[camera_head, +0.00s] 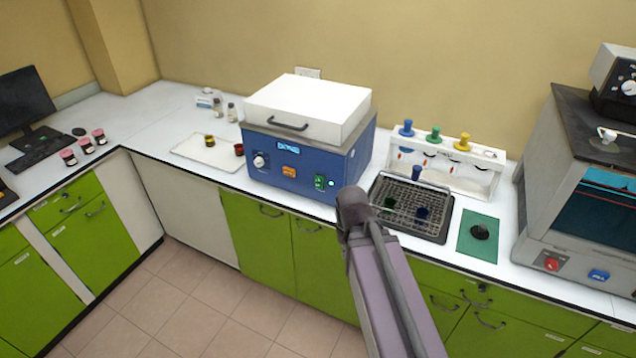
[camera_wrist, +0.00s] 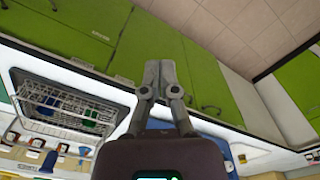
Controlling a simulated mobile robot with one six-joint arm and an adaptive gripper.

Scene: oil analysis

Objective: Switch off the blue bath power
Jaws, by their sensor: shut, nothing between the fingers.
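The blue bath (camera_head: 290,176) stands on the counter, with a white lid (camera_head: 308,104) closed on top. Its front has a white knob (camera_head: 259,161), an orange switch (camera_head: 289,172), a small lit display and a green switch (camera_head: 320,182) at the lower right. Which of these is the power control, I cannot tell for sure. In the wrist view my gripper (camera_wrist: 158,72) is shut and empty, its fingertips together in front of the green cabinet doors. In the head view my arm ends just right of the bath's front corner, and the fingers are hidden there.
A wire basket in a dark tray (camera_head: 443,236) stands right of the bath, also seen in the wrist view (camera_wrist: 70,98). Behind it is a white rack (camera_head: 484,180) with coloured stoppers. A white tray (camera_head: 192,155) lies left of the bath. Another machine (camera_head: 560,225) stands far right.

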